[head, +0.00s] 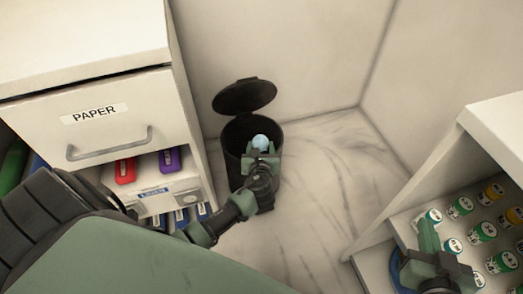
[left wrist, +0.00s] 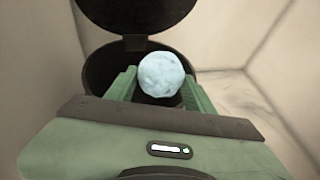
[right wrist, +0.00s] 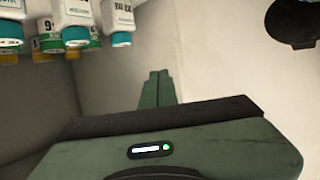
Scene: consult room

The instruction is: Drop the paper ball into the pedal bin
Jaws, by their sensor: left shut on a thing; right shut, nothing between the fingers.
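The paper ball (head: 260,142) is pale blue and crumpled. My left gripper (head: 261,150) is shut on it, and the ball also shows between the fingers in the left wrist view (left wrist: 161,75). The black pedal bin (head: 267,190) stands on the floor with its lid (head: 245,96) raised at the back. In the head view the ball and left fingers appear over the bin's opening; their exact height above the rim is hard to tell. My right gripper (head: 429,235) is shut and empty, near the shelf of bottles at the right.
A cabinet with a drawer labelled PAPER (head: 95,115) stands left of the bin, with coloured binders below. At the right, a shelf unit (head: 400,225) holds several bottles (head: 460,207) close to my right gripper. Marble floor (head: 325,170) is clear right of the bin.

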